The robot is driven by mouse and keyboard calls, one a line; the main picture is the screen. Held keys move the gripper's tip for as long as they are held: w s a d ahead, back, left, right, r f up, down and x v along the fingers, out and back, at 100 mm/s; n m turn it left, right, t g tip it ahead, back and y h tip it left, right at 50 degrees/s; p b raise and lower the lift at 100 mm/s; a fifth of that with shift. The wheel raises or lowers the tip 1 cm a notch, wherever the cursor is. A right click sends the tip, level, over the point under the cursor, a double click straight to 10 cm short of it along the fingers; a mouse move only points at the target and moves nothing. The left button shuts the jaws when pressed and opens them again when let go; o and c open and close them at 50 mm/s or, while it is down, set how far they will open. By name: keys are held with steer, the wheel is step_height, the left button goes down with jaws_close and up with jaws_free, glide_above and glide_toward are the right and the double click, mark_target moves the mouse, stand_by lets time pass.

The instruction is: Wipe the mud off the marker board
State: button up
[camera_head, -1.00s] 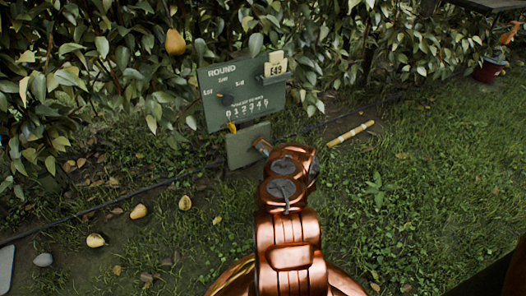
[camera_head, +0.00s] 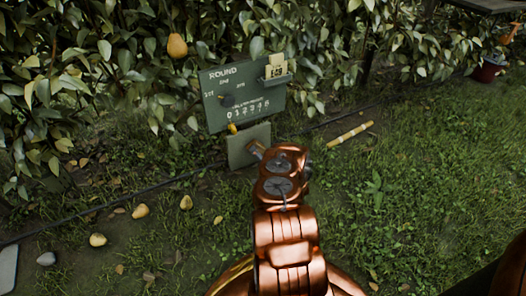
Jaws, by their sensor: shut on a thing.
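The green marker board (camera_head: 243,98), lettered "ROUND" with a row of digits, stands by the hedge. My copper arm reaches up from the bottom.
A yellow card (camera_head: 277,69) sits in a holder at the board's upper right. A pear (camera_head: 177,46) hangs in the hedge; several lie on the grass at left. A yellow-and-white banded stick (camera_head: 350,135) lies to the right. A dark hose (camera_head: 120,202) crosses the ground. Open grass is at right.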

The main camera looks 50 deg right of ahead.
steer(key=a, duration=0.1)
steer(key=w+a, duration=0.1)
steer(key=a, duration=0.1)
steer(key=shift+w+a, duration=0.3)
steer(key=shift+a, duration=0.05)
steer(key=shift+p, duration=0.35)
steer(key=p+v, duration=0.4)
steer(key=v, duration=0.2)
steer(key=shift+p, duration=0.4)
